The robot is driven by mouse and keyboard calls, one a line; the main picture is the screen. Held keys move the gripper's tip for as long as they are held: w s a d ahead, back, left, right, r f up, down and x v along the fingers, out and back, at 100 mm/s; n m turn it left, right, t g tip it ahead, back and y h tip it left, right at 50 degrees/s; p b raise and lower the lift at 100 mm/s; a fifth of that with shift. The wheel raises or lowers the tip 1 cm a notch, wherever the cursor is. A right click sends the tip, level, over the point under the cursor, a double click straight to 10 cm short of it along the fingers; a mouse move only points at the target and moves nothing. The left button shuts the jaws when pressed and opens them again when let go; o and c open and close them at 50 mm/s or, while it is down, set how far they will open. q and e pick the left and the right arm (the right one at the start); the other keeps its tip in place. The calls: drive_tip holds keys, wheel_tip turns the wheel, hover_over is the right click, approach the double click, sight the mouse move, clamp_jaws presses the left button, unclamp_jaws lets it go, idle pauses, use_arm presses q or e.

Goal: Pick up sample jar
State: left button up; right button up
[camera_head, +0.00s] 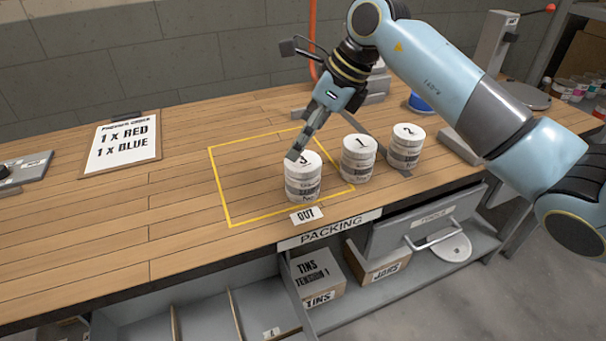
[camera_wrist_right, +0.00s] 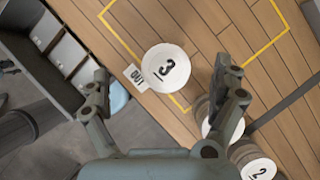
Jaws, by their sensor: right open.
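Three round white-lidded jars with grey label bands stand upright on the wooden bench: jar 3 (camera_head: 303,180), jar 1 (camera_head: 358,158) and jar 2 (camera_head: 405,148). Jar 3 is inside the yellow outline, near its front right corner. My right gripper (camera_head: 302,145) is above jar 3, with a finger crossing its lid edge in the head view. In the right wrist view the gripper (camera_wrist_right: 165,82) is open, and the lid of jar 3 (camera_wrist_right: 167,68) shows between the fingers. Jar 1 is partly hidden by a finger there; jar 2 (camera_wrist_right: 258,170) is at the lower edge.
The yellow outline (camera_head: 217,180) encloses mostly bare bench, with an OUT label (camera_head: 308,214) at its front. An order board (camera_head: 122,142) lies at the left. Grey equipment stands behind the jars. A PACKING label (camera_head: 329,229) marks the bench's front edge.

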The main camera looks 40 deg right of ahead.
sight(301, 159)
drive_tip(key=shift+g+h, duration=0.3)
drive_tip(key=shift+h, duration=0.1)
drive_tip(key=f, duration=0.4)
drive_tip(key=shift+w+d+f, duration=0.25)
drive_tip(key=shift+w+f, duration=0.05)
drive_tip(key=shift+w, duration=0.05)
drive_tip(key=x, duration=0.2)
drive_tip(key=p+x, duration=0.1)
drive_tip(key=x, duration=0.3)
drive_tip(key=shift+s+f, duration=0.2)
drive_tip(key=shift+f, duration=0.05)
drive_tip(key=c, duration=1.3)
drive_tip(key=shift+c, duration=0.2)
